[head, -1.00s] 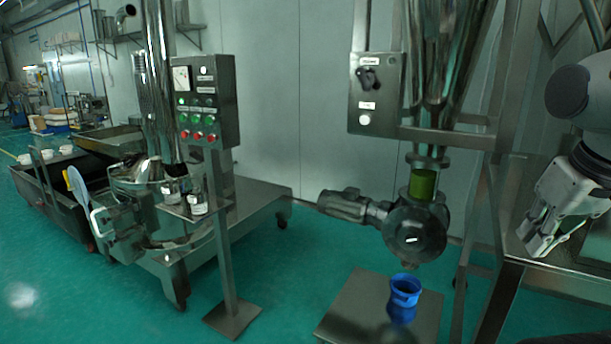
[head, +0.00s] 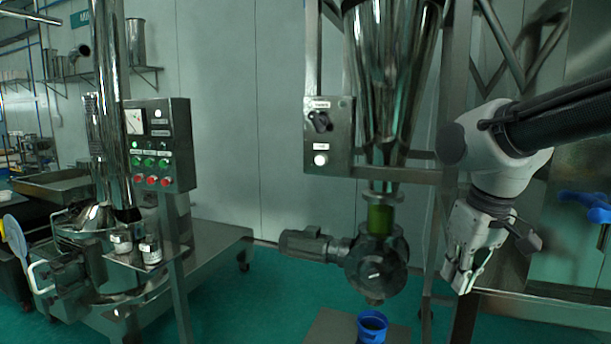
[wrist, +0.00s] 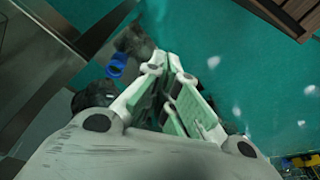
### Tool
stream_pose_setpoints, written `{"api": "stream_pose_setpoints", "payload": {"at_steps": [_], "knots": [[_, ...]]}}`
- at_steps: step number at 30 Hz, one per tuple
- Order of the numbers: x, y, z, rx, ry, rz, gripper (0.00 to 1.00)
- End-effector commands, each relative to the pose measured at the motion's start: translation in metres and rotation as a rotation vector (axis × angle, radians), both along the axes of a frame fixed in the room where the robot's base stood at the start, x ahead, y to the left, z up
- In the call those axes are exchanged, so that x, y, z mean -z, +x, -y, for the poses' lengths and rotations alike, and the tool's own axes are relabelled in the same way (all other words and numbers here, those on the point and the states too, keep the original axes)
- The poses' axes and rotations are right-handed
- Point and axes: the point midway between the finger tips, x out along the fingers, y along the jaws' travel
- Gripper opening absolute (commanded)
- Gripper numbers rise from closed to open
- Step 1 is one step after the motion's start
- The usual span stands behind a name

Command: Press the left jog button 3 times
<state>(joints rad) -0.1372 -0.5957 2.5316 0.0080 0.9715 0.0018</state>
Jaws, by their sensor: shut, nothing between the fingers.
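A small steel box (head: 327,135) on the hopper frame carries a black rotary switch (head: 319,121) with a white round button (head: 320,160) below it. Their labels are too small to read, so I cannot tell for sure which is the left jog button. A larger panel (head: 160,145) at the left has a gauge and rows of green (head: 149,162) and red (head: 152,180) buttons. My gripper (head: 462,286) points down, right of and below the steel box, apart from it. Its fingers, also in the wrist view (wrist: 172,62), are shut and empty.
The steel hopper (head: 392,75) with a motorised valve (head: 375,265) stands between the panel and my arm. A blue container (head: 371,326) is below the valve. A steel frame rail runs behind my gripper.

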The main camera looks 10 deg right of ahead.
Motion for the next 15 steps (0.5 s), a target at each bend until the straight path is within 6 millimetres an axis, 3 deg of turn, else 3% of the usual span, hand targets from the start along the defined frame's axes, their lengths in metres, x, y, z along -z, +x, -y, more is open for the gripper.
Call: {"api": "stream_pose_setpoints", "payload": {"at_steps": [5, 15], "knots": [[0.019, 0.062, -0.054, -0.142, 0.033, -0.006, 0.00], [0.031, 0.192, -0.163, -0.442, 0.079, 0.304, 0.00]]}}
